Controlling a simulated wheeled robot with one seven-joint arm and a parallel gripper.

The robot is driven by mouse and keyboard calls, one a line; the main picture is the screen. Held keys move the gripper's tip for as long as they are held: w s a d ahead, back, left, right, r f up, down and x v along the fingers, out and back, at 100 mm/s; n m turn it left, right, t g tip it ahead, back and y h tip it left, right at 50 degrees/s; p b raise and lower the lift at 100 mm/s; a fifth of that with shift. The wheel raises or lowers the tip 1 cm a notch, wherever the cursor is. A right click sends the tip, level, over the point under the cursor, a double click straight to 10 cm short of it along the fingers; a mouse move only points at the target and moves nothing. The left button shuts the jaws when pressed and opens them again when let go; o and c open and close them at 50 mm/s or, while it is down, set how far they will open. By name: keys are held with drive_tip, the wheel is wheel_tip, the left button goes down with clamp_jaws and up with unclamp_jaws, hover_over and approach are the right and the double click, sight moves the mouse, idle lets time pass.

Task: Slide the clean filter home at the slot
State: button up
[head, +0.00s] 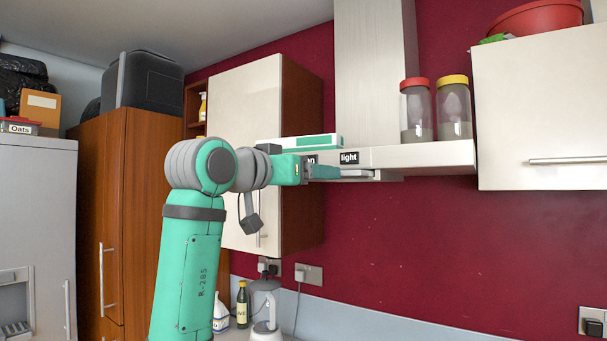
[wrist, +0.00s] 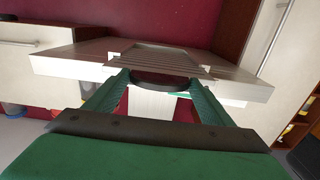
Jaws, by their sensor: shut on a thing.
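My gripper (head: 325,172) is raised at the front edge of the pale range hood (head: 430,155). Its green fingers, clear in the wrist view (wrist: 163,88), are shut on the dark curved handle of the filter. The filter (wrist: 165,70) is a pale, ridged panel reaching from my fingers in under the hood. In the head view a thin pale edge of the filter (head: 355,174) shows just below the hood front, right of the fingers. The slot is at the hood's underside; its mouth is mostly hidden, and I cannot tell how deep the filter sits.
A "light" label (head: 349,158) marks the hood front. On the hood stand two jars (head: 417,110) and a green-and-white box (head: 305,142). Cabinets flank it left (head: 245,100) and right (head: 540,105).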

drive_tip(key=shift+w+d, duration=0.3)
drive_tip(key=shift+w, duration=0.1)
drive_tip(key=o, duration=1.5)
drive_tip(key=v, duration=1)
drive_tip(key=shift+s+a, duration=0.2)
drive_tip(key=shift+s, duration=0.1)
